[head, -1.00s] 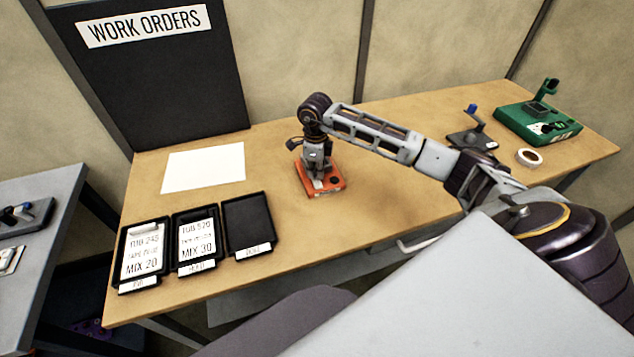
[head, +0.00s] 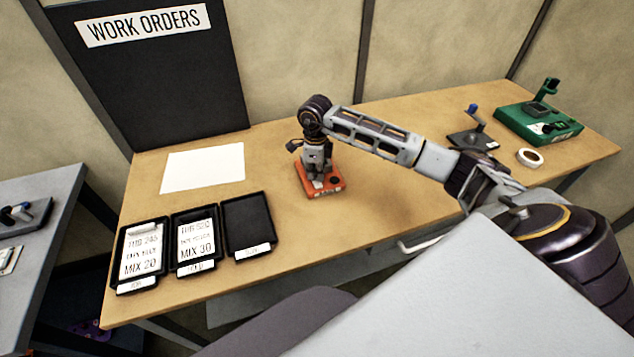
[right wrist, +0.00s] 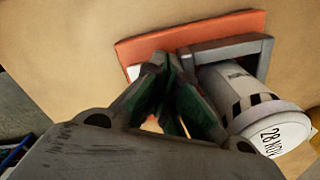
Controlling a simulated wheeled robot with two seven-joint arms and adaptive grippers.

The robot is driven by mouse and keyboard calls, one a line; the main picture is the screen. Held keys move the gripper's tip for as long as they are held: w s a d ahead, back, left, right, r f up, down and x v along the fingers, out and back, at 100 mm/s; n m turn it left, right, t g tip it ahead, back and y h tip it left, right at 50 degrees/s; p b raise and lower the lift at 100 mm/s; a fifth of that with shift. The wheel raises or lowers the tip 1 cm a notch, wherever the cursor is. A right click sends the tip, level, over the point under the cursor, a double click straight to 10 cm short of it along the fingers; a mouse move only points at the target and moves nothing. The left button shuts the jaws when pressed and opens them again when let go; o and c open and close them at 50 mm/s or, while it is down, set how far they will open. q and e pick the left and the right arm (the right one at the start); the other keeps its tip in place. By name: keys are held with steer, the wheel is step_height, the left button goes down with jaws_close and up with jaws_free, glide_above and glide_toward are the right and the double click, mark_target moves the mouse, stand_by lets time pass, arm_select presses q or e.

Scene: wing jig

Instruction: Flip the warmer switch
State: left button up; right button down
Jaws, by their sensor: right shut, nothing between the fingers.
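The warmer (head: 331,187) is a small orange-red box on the wooden bench. A dark round spot (head: 335,180) shows on its top in the head view. My right gripper (head: 318,181) points down over the box. In the right wrist view the gripper (right wrist: 167,62) has its dark green fingers together, with nothing held, at the edge of the orange base (right wrist: 200,29). A grey square frame (right wrist: 235,47) and a pale canister marked "28 NOV" (right wrist: 230,85) stand beside the fingers. A small white patch (right wrist: 133,72) shows by the fingertips. I cannot make out the switch's position. My left gripper is out of view.
Black trays (head: 248,241) with labels lie at the bench's front left, near a white sheet (head: 203,168). At the right are a tape roll (head: 530,158), a dark stand (head: 472,139) and a green device (head: 540,124). Bare bench surrounds the warmer.

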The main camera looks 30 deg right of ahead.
steer(key=shift+f, duration=0.25)
steer(key=shift+r, duration=0.1)
stand_by(0.3)
steer(key=shift+r, duration=0.5)
steer(key=shift+r+p, duration=1.7)
steer(key=shift+r, duration=1.25)
steer(key=shift+s+f, duration=0.1)
